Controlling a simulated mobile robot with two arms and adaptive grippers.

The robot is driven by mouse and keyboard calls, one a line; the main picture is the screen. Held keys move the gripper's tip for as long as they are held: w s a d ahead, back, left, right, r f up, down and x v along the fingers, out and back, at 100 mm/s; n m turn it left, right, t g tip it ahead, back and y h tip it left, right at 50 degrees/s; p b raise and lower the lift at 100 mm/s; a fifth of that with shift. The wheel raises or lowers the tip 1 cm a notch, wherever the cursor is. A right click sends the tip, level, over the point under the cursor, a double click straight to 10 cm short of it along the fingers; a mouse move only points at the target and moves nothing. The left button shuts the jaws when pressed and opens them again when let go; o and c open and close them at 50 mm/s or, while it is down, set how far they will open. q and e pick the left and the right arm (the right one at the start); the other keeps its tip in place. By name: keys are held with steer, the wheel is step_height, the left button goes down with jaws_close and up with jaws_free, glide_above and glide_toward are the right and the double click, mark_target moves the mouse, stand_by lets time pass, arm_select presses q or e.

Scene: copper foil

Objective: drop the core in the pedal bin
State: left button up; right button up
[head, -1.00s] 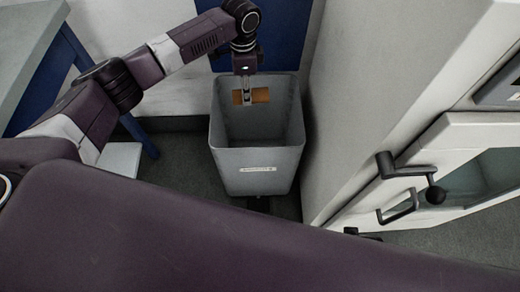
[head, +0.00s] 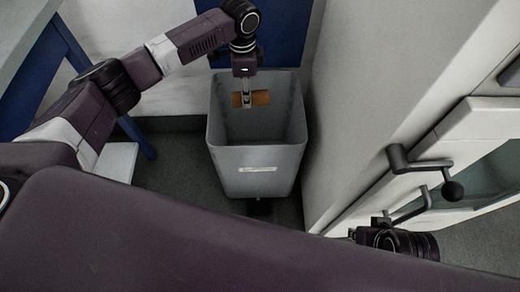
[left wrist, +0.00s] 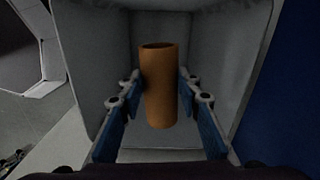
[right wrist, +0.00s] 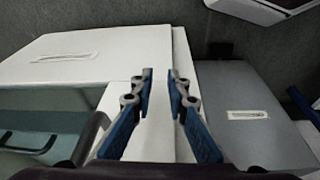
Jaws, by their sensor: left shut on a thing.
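The core is an orange-brown cardboard tube (head: 261,98), upright between the fingers in the left wrist view (left wrist: 160,90). My left gripper (head: 247,101) is shut on it and holds it inside the mouth of the pedal bin. The bin (head: 257,165) is a tall grey open-topped box with a pale label on its front; its inner walls surround the core in the left wrist view (left wrist: 90,60). My right gripper (right wrist: 161,76) has its fingers apart with nothing between them. The right wrist view also shows the bin's grey labelled side (right wrist: 245,95).
A white cabinet (head: 370,110) with dark lever handles (head: 420,165) stands close right of the bin. A table with blue legs (head: 70,50) is at the left. A blue panel (head: 285,30) is behind the bin. Dark floor shows around it.

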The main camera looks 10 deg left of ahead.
arm_select(q)
steer(key=shift+f+b, duration=1)
steer(key=shift+b, duration=0.25)
steer(key=o, duration=1.1)
steer(key=shift+o, duration=0.2)
steer(key=shift+r, duration=0.15)
step_height(320, 180, up, 12)
